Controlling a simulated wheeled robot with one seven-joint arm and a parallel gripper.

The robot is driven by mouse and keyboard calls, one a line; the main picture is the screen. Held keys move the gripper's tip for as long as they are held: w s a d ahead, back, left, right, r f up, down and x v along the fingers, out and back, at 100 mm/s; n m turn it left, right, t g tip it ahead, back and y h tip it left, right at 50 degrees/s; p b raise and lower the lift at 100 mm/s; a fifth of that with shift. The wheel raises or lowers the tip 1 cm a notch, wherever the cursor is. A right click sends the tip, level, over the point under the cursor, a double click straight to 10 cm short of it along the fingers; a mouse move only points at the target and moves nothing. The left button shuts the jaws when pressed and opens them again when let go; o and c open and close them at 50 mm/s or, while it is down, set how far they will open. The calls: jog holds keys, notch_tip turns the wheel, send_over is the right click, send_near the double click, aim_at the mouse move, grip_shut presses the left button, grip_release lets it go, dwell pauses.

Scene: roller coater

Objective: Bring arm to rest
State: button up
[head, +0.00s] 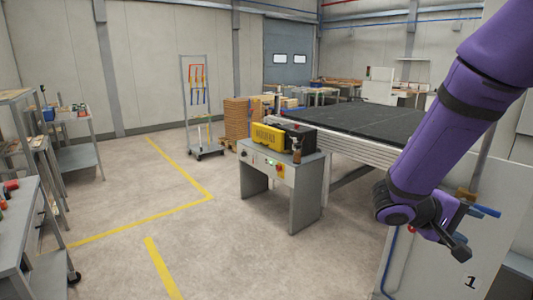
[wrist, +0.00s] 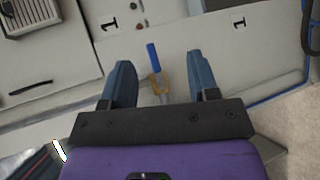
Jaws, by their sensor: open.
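My purple arm reaches in from the right in the head view. My gripper (head: 460,230) hangs at its lower end, in front of a pale cabinet marked "1". In the wrist view my gripper (wrist: 160,82) has its two blue-grey fingers spread apart, with nothing held between them. Beyond the fingers a blue-handled lever (wrist: 153,57) with a brass-coloured fitting shows in the gap. The blue handle (head: 486,211) also shows in the head view, just right of my gripper. I cannot tell how far it is from the fingers.
A grey control stand (head: 281,180) carries a yellow case (head: 268,137). A dark-topped conveyor table (head: 350,120) stands behind it. A workbench (head: 20,225) is at the left. The floor (head: 215,240) with yellow lines is clear. The cabinet (head: 430,265) is close below my gripper.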

jog(key=s+a+r+t+y, duration=0.6)
jog(key=s+a+r+y, duration=0.5)
jog(key=s+r+y, duration=0.2)
jog(key=shift+s+a+y, duration=0.3)
jog(key=shift+s+y, duration=0.4)
jog(key=shift+s, duration=0.15)
